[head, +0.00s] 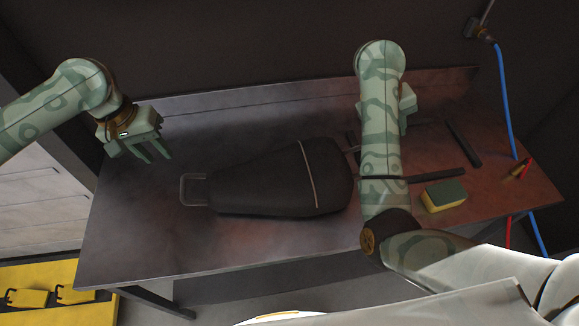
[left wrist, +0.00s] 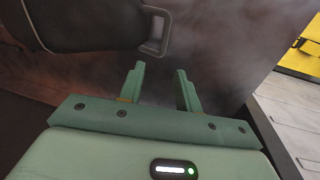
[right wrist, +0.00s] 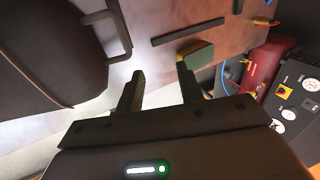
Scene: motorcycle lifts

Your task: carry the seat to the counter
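The seat (head: 285,180) is long, black and padded, with a light strap across it. It lies flat on a dark metal workbench (head: 140,245). A metal loop stands out at its left end and also shows in the left wrist view (left wrist: 155,30). My left gripper (head: 152,152) is open and empty, above the bench's left end, apart from the loop. My right gripper (right wrist: 160,82) is open and empty near the seat's other end, where a dark handle (right wrist: 120,30) shows. In the head view my right arm partly hides that gripper. I cannot tell which surface is the counter.
A yellow-green sponge (head: 444,195) and a dark bar (head: 463,143) lie on the bench's right part. A blue hose (head: 505,100) hangs at the right end by a small brass-and-red fitting (head: 518,169). Yellow equipment (head: 40,285) stands low at left. A low ledge runs along the bench's back.

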